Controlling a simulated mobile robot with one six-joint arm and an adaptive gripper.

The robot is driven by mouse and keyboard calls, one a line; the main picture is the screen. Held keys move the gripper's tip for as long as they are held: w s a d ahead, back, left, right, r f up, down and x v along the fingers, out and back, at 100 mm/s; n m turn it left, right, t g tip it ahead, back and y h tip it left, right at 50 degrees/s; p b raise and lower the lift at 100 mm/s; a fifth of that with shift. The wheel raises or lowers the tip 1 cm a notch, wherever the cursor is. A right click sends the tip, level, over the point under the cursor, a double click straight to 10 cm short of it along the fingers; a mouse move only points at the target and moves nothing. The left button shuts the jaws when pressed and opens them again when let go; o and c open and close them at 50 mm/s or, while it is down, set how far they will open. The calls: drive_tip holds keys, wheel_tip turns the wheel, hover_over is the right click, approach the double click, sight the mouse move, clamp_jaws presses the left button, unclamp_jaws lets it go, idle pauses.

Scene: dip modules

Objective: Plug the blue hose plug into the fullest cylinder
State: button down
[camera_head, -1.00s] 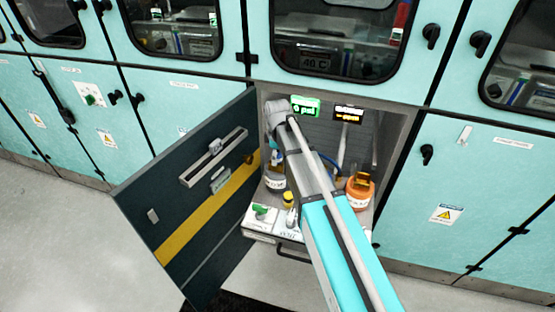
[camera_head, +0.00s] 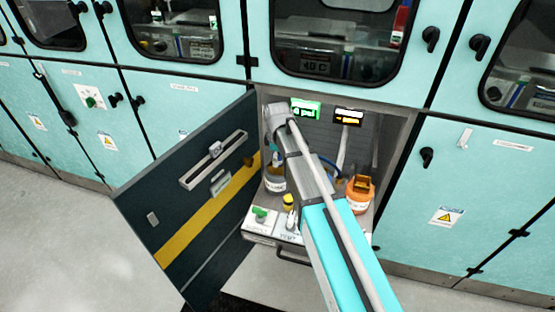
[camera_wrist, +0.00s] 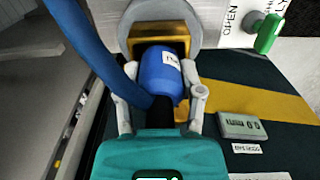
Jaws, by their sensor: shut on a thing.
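My gripper (camera_wrist: 160,98) is shut on the blue hose plug (camera_wrist: 158,74), with one finger on each side of it. The thick blue hose (camera_wrist: 83,45) runs along the left of the wrist view. Just beyond the plug is a round grey top (camera_wrist: 158,14) with a gold square part (camera_wrist: 150,47). I cannot tell whether the plug touches it. In the head view, a grey cylinder with a white label (camera_head: 275,185) stands at the left of the open compartment, and an orange cylinder (camera_head: 360,190) stands at the right. Their fill levels cannot be read. My arm hides the middle.
The dark cabinet door (camera_head: 160,205) with a yellow stripe stands open on the left. A small gauge (camera_wrist: 243,126) sits on it. A green handle (camera_wrist: 268,33) is near an OPEN label.

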drive_tip(key=shift+r, duration=0.15)
wheel_tip(320, 180, up, 2)
drive_tip(key=shift+p, duration=1.1)
drive_tip(key=s+d+r+p, duration=0.3)
drive_tip(key=s+r+p, duration=0.7)
drive_tip(key=s, duration=0.3)
drive_tip(key=shift+s+d+r+p, duration=0.3)
drive_tip(key=shift+r+p, duration=0.05)
drive_tip(key=shift+r, duration=0.1)
wheel_tip(320, 180, up, 10)
drive_tip(key=p, duration=0.9)
drive_tip(key=shift+f+p, duration=0.25)
drive_tip(key=shift+p, duration=0.15)
drive_tip(key=shift+a, duration=0.15)
